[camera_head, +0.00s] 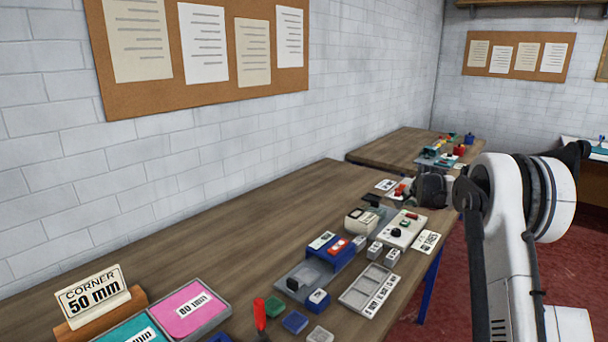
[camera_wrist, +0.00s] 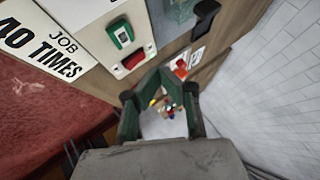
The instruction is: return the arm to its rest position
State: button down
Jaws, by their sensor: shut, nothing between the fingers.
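My gripper (camera_wrist: 158,74) shows in the wrist view, its two dark green fingers leaning together at their tips with nothing held. It is over the table, close to a pale control box (camera_wrist: 105,35) with a green switch (camera_wrist: 122,34) and a red switch (camera_wrist: 133,61). In the head view my white arm (camera_head: 508,215) stands at the right, over the red floor beside the table. The dark end of the arm shows beside the control box (camera_head: 402,229), but the fingertips are too small to make out there.
The wooden table (camera_head: 130,270) carries a "50 mm" corner sign (camera_head: 93,297), a pink pad tray (camera_head: 190,308), a blue fixture (camera_head: 333,250) and a sectioned grey tray (camera_head: 368,290). A "JOB 40 TIMES" card (camera_wrist: 45,40) lies by the control box. Red floor (camera_head: 450,310) is open at right.

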jog(key=s+a+r+n, duration=0.3)
jog(key=s+a+r, duration=0.8)
jog(key=s+r, duration=0.2)
jog(key=s+a+r+n+g, duration=0.1)
jog(key=s+a+r, duration=0.25)
jog(key=s, duration=0.45)
jog(key=s+a+r+n, duration=0.1)
jog(key=s+a+r, duration=0.1)
jog(key=s+a, duration=0.45)
jog(key=s+a+f+n, duration=0.1)
jog(key=s+a+f, duration=0.1)
jog(key=s, duration=0.9)
jog(key=s+a+f+n, duration=0.2)
jog(key=s+f, duration=0.2)
jog(key=s, duration=0.7)
jog(key=s+a+f+n+g+y, duration=0.1)
jog(key=s+a+f+n, duration=0.1)
jog(key=s, duration=1)
jog(key=shift+a+f, duration=0.35)
jog(key=shift+f, duration=0.45)
